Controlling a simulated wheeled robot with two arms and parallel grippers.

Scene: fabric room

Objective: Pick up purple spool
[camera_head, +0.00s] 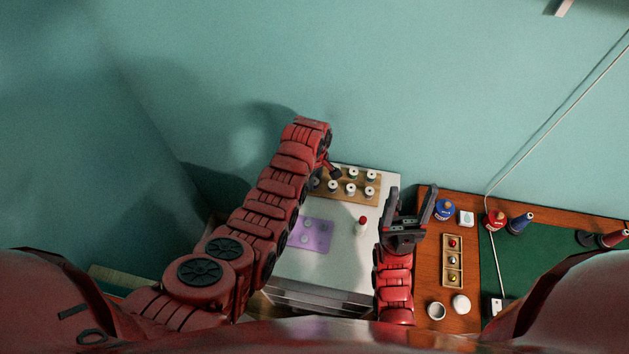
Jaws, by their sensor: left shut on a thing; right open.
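A wooden rack (377,198) with several spools stands at the back of the white table; the spools I can make out have pale or dark tops. My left gripper (333,173) is at the rack's back left, partly hidden behind my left arm. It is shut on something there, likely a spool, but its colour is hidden. I cannot clearly make out a purple spool. My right gripper (412,194) is open and empty, over the gap between the white table and the brown table.
A red-topped spool (362,225) stands alone on the white table (345,262). The teal wall rises close behind both tables.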

